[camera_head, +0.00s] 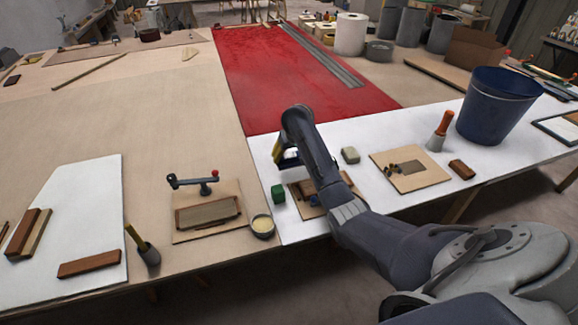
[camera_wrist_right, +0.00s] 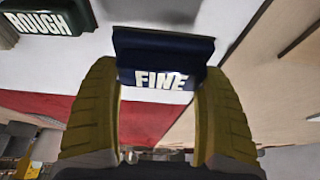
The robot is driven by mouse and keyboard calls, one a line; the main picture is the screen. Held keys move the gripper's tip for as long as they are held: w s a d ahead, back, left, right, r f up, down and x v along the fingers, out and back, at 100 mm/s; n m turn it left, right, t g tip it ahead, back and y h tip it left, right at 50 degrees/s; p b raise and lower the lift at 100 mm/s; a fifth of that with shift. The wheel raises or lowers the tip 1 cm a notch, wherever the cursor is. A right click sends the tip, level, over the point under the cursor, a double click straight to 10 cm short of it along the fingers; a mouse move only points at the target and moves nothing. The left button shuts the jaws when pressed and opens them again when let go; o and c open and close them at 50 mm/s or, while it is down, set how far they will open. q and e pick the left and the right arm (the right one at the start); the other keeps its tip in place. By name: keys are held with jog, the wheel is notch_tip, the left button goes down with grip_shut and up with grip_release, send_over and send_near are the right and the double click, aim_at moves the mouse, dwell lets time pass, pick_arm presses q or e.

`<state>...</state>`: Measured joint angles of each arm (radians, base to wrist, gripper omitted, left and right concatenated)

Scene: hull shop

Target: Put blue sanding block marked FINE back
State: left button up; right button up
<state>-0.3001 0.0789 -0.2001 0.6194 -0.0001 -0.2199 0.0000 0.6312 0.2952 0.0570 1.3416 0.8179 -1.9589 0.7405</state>
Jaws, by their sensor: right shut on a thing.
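The dark blue sanding block marked FINE (camera_wrist_right: 165,50) is between the two yellowish fingers of my right gripper (camera_wrist_right: 157,80), its white lettering facing the wrist camera. In the head view my right gripper (camera_head: 282,155) is over the white tabletop, and my own wrist hides most of the block. A green block (camera_head: 278,194) stands on the white surface just below the gripper; in the wrist view a dark green block marked ROUGH (camera_wrist_right: 40,15) is at the upper left. A wooden board (camera_head: 300,208) with small items lies partly behind my forearm. My left gripper is not in view.
A small round tin (camera_head: 262,226) is near the front edge. A red sheet (camera_head: 290,85) lies behind.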

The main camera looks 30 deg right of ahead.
aim_at(291, 158)
jog(key=shift+f, duration=2.85)
jog(key=shift+f, duration=0.1)
jog(key=o, duration=1.2)
jog(key=v, duration=1.2)
